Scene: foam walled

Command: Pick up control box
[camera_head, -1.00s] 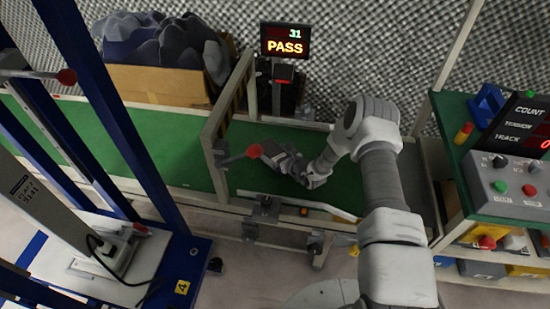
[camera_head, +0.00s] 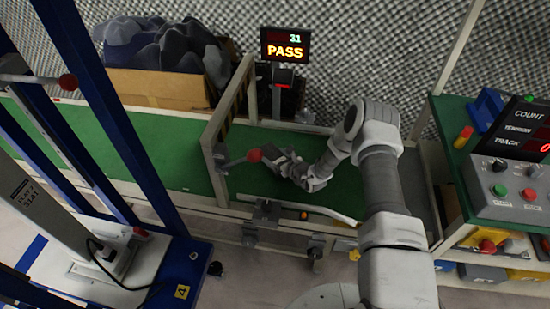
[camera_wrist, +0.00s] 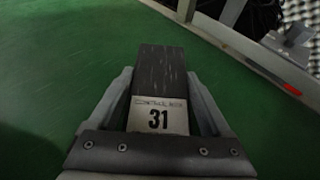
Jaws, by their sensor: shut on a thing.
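The control box (camera_wrist: 160,72) is a dark block with a pale label reading 31, seen between the two fingers in the wrist view. My gripper (camera_wrist: 160,105) is shut on it, one finger along each side. In the head view my gripper (camera_head: 277,162) is low over the green belt, just right of the frame with the red-knobbed lever. The box is small and dark there and hard to tell from the fingers. I cannot tell whether the box touches the belt.
The green belt (camera_head: 160,150) runs left from the gate frame (camera_head: 214,150). A red-knobbed lever (camera_head: 254,156) sticks out close to my gripper. A display (camera_head: 285,45) reads 31 PASS. A control panel (camera_head: 510,190) stands at right. Blue posts (camera_head: 110,130) stand at left.

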